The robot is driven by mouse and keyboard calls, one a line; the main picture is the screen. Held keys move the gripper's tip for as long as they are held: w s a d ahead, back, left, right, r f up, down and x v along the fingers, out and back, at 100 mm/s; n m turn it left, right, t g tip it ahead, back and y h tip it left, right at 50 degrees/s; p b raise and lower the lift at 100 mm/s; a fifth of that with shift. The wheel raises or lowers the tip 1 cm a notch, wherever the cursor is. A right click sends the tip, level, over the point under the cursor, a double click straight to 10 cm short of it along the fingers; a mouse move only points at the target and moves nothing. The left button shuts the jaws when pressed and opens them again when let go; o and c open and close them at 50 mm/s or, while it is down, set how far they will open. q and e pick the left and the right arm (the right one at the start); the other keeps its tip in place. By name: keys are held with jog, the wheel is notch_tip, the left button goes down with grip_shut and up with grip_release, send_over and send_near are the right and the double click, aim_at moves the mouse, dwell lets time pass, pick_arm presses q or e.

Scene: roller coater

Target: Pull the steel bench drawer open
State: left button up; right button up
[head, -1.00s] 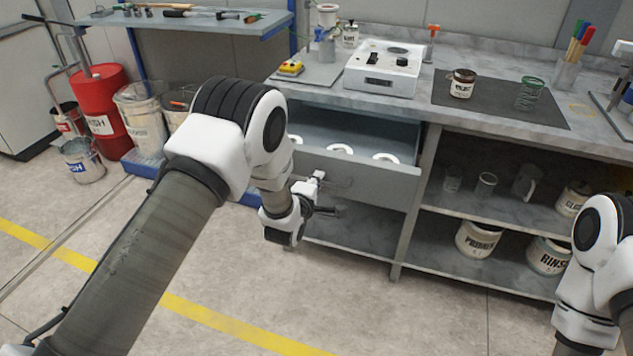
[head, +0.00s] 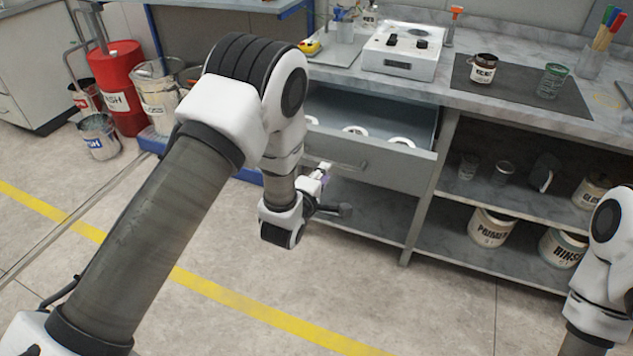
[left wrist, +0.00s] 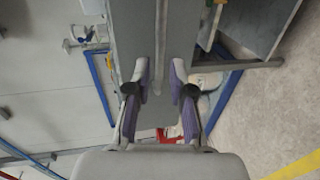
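The grey steel drawer (head: 390,165) under the bench top is pulled out, and its inside shows with several white rings (head: 355,131) in it. A bar handle (head: 347,165) runs along its front. My left gripper (head: 332,190) is just in front of and below the handle, apart from it as far as I can tell. In the left wrist view, the left gripper's (left wrist: 160,72) purple-padded fingers are apart, with the grey drawer front (left wrist: 135,25) beyond them and nothing clearly held. My right arm shows at the right edge; its gripper is out of frame.
The bench top (head: 460,100) carries a white device (head: 400,52), a dark mat with a jar (head: 483,70) and a glass. Shelves on the right hold tins (head: 491,226). A red drum (head: 118,85) and buckets stand at left. The floor in front is clear.

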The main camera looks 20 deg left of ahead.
pick_arm(q)
jog(key=v, duration=0.5)
jog(key=shift+s, duration=0.1)
jog(key=s+a+f+m+g+y+p, duration=0.1)
jog(key=s+a+f+g+p, duration=0.15)
jog(key=s+f, duration=0.4)
jog(key=s+a+f+m+g+p, duration=0.1)
jog(key=s+a+f+g+p, duration=0.15)
jog(key=s+f+g, duration=0.35)
jog(key=s+f+m+g, duration=0.2)
jog(key=s+m+g, duration=0.1)
jog(key=s+m, duration=0.4)
jog(key=s+f+m+g, duration=0.2)
jog(key=s+m+g, duration=0.2)
jog(key=s+m, duration=0.4)
jog(key=s, duration=0.6)
jog(key=shift+s+d+f+p, duration=0.2)
jog(key=shift+d+f+p, duration=0.1)
jog(key=shift+d+p, duration=0.1)
